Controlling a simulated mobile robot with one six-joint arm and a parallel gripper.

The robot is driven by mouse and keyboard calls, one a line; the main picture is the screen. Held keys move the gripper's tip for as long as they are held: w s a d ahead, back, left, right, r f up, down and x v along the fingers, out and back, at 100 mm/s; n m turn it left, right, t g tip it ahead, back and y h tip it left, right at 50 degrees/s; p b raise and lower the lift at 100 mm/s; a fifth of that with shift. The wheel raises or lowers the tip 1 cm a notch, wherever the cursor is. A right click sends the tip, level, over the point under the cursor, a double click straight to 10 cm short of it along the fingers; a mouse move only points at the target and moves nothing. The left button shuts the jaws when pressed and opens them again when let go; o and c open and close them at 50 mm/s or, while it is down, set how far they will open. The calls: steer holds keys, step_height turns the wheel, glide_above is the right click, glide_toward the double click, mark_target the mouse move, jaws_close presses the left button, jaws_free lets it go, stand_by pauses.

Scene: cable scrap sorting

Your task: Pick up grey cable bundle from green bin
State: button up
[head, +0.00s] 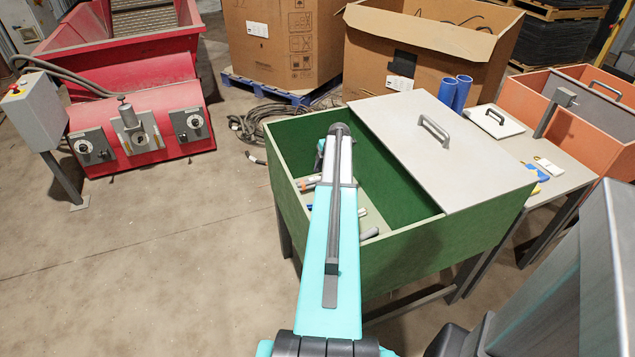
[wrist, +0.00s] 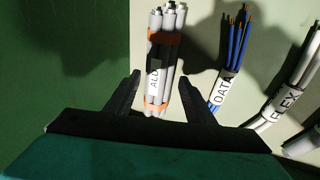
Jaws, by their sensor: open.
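The grey cable bundle (wrist: 161,50) has orange bands and a white label that seems to read "ALU". It lies on the pale floor of the green bin (head: 408,264), and part of it shows left of my arm in the head view (head: 309,184). My gripper (wrist: 162,80) is open. In the wrist view its fingers appear on either side of the bundle's lower part, with nothing held. I cannot tell the height gap between them. In the head view my arm reaches into the bin and hides most of the gripper.
Right of the grey bundle lie a blue bundle (wrist: 232,60) labelled "DATA", a white one (wrist: 292,85) labelled "FLEX" and a partly cut-off grey piece (wrist: 303,146). A light lid (head: 470,150) with a handle covers the bin's right part. Green walls enclose the opening.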

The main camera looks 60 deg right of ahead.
mark_target(319, 179)
steer(key=shift+x, duration=1.7)
steer(key=shift+c, duration=0.5)
jaws_close()
steer(key=shift+r, duration=0.2)
step_height(319, 179, up, 18)
steer(key=shift+b, duration=0.35)
steer(key=shift+f, duration=0.15)
